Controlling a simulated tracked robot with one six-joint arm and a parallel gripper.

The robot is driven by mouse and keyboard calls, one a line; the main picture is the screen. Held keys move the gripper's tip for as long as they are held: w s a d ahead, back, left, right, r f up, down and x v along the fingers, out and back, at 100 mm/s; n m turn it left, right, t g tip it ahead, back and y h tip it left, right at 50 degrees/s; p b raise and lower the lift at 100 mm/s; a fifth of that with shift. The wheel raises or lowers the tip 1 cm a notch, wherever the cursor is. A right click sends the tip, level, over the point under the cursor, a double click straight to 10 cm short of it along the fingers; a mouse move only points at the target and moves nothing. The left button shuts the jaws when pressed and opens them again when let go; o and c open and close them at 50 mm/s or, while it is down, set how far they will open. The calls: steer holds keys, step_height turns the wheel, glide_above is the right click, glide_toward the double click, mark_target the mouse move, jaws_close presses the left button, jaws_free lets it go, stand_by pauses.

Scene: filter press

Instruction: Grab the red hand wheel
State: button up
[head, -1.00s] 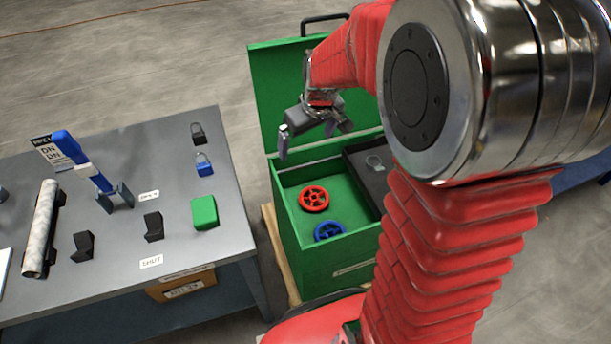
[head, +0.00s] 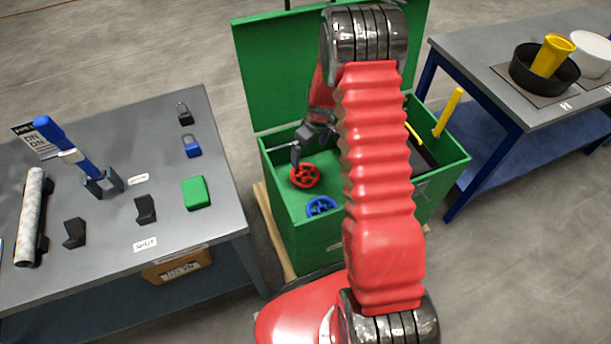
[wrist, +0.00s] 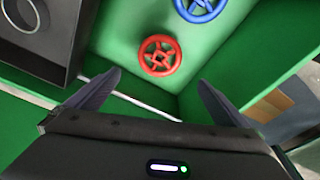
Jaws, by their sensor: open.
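The red hand wheel (head: 304,175) lies flat on the floor of the open green box (head: 296,232). A blue hand wheel (head: 321,207) lies in front of it. In the wrist view the red wheel (wrist: 160,55) sits beyond and between my open fingers, with the blue wheel (wrist: 199,8) at the top edge. My gripper (wrist: 158,92) is open and empty, apart from the red wheel. In the head view my gripper (head: 301,150) is over the box, just behind the red wheel, partly hidden by my arm.
A black tray (wrist: 36,35) is in the box, beside the wheels' compartment. The raised green lid (head: 275,75) stands behind. A left table (head: 110,220) holds a blue-handled valve, padlocks and a green block. A right table (head: 455,50) holds bowls and a yellow cup.

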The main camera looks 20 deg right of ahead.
steer(key=shift+d+f, duration=0.25)
steer(key=shift+f, duration=0.85)
steer(key=shift+f, duration=0.15)
glide_toward(306, 173)
steer(key=shift+s+a+f, duration=0.15)
steer(key=shift+s+f, duration=0.1)
steer(key=shift+f, duration=0.3)
steer(key=shift+s+a+f, duration=0.15)
steer(key=shift+s+f, duration=0.05)
steer(key=shift+f, duration=0.5)
steer(key=shift+w+a+f, duration=0.15)
steer(key=shift+f, duration=0.7)
steer(key=shift+w+a+f, duration=0.1)
steer(key=shift+w+f, duration=0.1)
steer(key=shift+f, duration=0.65)
steer(key=shift+w+a+f, duration=0.15)
steer(key=shift+f, duration=0.7)
